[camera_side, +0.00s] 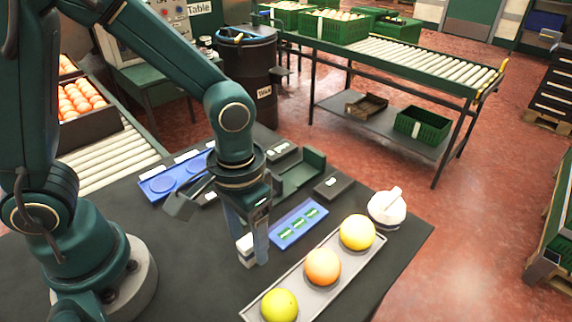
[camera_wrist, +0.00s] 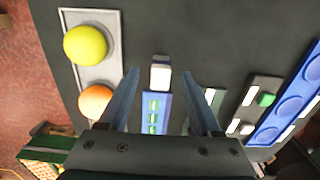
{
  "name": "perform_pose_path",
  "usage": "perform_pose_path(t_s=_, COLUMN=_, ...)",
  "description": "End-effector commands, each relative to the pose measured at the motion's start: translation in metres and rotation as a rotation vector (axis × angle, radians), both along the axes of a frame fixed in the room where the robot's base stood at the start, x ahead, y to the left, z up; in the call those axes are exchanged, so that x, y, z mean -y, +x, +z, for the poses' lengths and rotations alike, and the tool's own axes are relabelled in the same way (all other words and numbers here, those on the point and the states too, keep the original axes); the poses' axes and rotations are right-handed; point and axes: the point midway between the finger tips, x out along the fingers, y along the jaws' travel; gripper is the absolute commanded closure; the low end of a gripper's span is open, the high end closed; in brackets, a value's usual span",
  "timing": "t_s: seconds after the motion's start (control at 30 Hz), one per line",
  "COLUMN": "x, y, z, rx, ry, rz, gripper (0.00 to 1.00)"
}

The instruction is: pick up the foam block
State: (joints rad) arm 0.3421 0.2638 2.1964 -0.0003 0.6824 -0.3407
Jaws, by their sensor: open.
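The foam block is a small white block (camera_side: 245,249) on the dark table, left of the fruit tray. In the wrist view the foam block (camera_wrist: 160,76) shows midway between my fingertips, with clear space on both sides. My gripper (camera_side: 249,248) points down with its fingers apart, one on each side of the block in the side view. In the wrist view my gripper (camera_wrist: 160,72) is open and holds nothing. I cannot tell how far the fingertips are above the table.
A grey tray (camera_side: 253,308) holds yellow and orange fruit. A blue holder with green pieces (camera_side: 299,224) lies close to the block. A white rounded object (camera_side: 387,209) stands behind the tray. Blue trays (camera_side: 176,178) and dark fixtures (camera_side: 300,172) lie farther back.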

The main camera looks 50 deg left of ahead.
Motion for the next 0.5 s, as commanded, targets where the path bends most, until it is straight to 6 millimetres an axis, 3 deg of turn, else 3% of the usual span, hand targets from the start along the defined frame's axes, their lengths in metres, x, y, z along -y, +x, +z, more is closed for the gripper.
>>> perform_pose_path(t_s=0.2, x=-0.001, y=-0.001, z=-0.025, rx=-0.004, ry=0.001, rz=0.001, gripper=0.35)
perform_pose_path(t_s=0.5, x=0.000, y=0.000, z=-0.034, rx=0.001, ry=-0.001, rz=0.001, gripper=0.35)
